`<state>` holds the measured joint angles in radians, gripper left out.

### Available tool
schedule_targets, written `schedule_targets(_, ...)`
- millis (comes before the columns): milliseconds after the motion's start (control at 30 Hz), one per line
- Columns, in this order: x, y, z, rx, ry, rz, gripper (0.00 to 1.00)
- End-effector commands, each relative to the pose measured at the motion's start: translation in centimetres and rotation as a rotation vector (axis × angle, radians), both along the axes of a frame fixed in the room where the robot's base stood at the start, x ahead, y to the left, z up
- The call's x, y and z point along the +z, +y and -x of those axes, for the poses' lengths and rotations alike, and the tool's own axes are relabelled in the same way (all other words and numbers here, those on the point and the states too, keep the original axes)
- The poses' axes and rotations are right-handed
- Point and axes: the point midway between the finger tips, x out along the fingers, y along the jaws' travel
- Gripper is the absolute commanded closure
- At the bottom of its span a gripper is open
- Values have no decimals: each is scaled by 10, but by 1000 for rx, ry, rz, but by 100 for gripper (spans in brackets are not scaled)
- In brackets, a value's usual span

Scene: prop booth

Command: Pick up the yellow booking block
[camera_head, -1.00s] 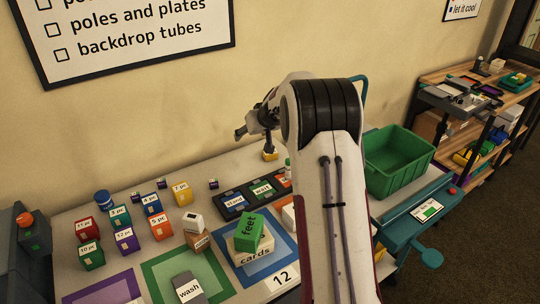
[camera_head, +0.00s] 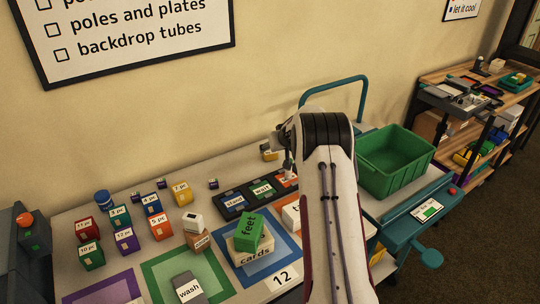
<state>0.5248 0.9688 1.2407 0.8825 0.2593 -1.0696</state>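A yellow block (camera_head: 182,194) with a white label reading roughly "7 pc" stands upright on the table, at the back right of a group of labelled coloured blocks. It is in clear view with nothing touching it. My gripper (camera_head: 285,160) is to the right of it, near the back of the table above the dark tray. The gripper is small and partly hidden by my own arm, so its fingers cannot be made out. No block shows in it.
Red, green, purple, blue and orange blocks (camera_head: 160,226) stand close by the yellow one. A green block (camera_head: 249,231) sits on a "cards" box. A dark tray (camera_head: 232,207) and green crate (camera_head: 397,160) are rightward. A small yellow-and-grey item (camera_head: 269,153) is at the back.

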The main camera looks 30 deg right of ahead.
Motion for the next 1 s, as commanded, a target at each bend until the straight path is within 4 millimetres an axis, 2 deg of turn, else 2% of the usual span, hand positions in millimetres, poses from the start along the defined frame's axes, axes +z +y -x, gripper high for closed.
schedule_targets(600, -18, -3, -16, 1, 1, -1, 42)
schedule_targets(1000, -19, -4, -18, 0, 0, 0, 42)
